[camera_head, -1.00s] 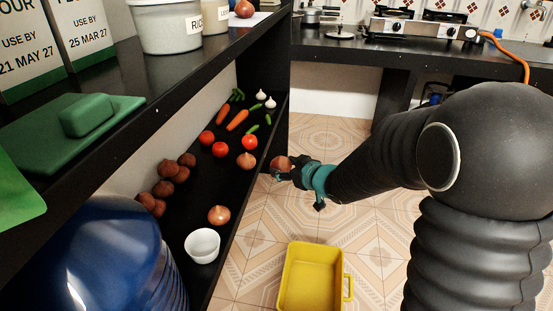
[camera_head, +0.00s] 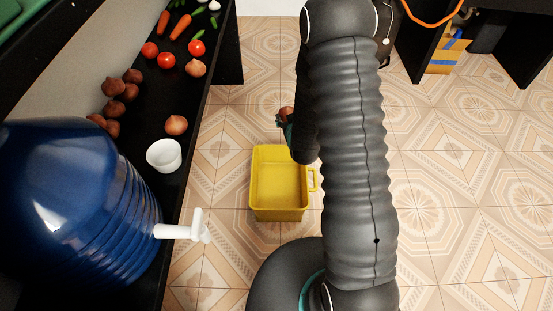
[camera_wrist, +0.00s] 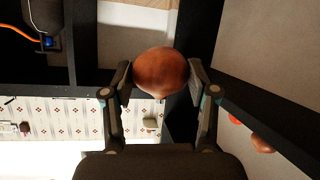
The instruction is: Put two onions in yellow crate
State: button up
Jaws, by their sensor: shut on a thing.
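My gripper (camera_wrist: 161,80) is shut on an onion (camera_wrist: 160,72), seen between its two fingers in the wrist view. In the head view the held onion (camera_head: 286,113) shows just behind the yellow crate (camera_head: 254,185), with much of my gripper hidden by my arm. The crate stands on the tiled floor, and the inside that shows is empty. Two more onions lie on the black shelf: one (camera_head: 176,125) near the white bowl, and one (camera_head: 196,68) beside the tomatoes.
The black shelf (camera_head: 205,110) runs along the left. It holds a white bowl (camera_head: 164,155), tomatoes (camera_head: 166,60), carrots, brown round vegetables (camera_head: 112,87) and a blue dispenser (camera_head: 85,190) whose white tap (camera_head: 185,230) juts out. Floor right of my arm is clear.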

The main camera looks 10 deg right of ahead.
aim_at(282, 188)
jog(key=u, duration=0.8)
jog(key=k, duration=0.85)
jog(key=z, duration=0.5)
